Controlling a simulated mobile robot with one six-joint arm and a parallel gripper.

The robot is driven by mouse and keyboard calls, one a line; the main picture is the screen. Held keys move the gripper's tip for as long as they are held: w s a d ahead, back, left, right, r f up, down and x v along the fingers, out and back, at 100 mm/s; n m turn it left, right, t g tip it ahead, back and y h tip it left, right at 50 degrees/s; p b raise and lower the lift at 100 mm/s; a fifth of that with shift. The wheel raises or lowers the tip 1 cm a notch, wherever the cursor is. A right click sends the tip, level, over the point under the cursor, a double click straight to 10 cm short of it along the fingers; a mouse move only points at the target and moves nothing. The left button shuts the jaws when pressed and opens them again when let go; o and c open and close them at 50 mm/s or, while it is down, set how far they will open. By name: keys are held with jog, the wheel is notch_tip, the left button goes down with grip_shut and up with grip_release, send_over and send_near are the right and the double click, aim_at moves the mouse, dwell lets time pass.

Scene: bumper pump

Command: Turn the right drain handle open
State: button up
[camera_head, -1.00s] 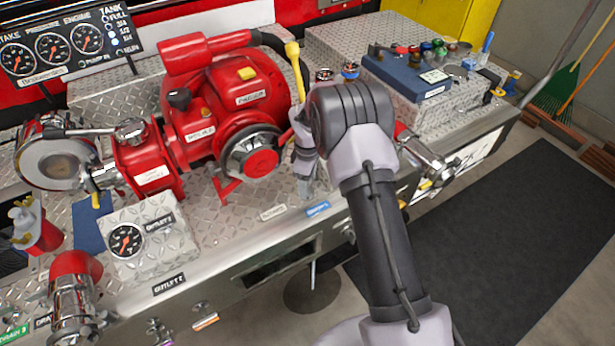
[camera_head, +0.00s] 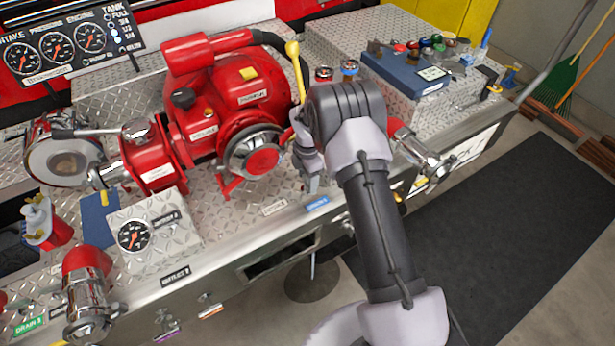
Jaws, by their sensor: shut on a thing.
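My gripper (camera_head: 312,188) points down at the front edge of the steel deck, just behind a small blue label (camera_head: 317,204). It is shut on what appears to be the right drain handle, which the fingers and my arm hide almost fully. The handle's angle cannot be told. The right red-and-chrome outlet (camera_head: 425,158) shows just right of my arm.
The red pump (camera_head: 225,115) with a yellow-knobbed lever (camera_head: 296,65) stands close left of my gripper. A gauge box (camera_head: 155,235) and the left outlet (camera_head: 88,295) lie further left. A blue case (camera_head: 405,75) is behind right. A dark mat (camera_head: 500,235) covers the floor.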

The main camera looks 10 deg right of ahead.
jog(key=shift+n, duration=0.5)
jog(key=o, duration=1.4)
jog(key=shift+c, duration=0.2)
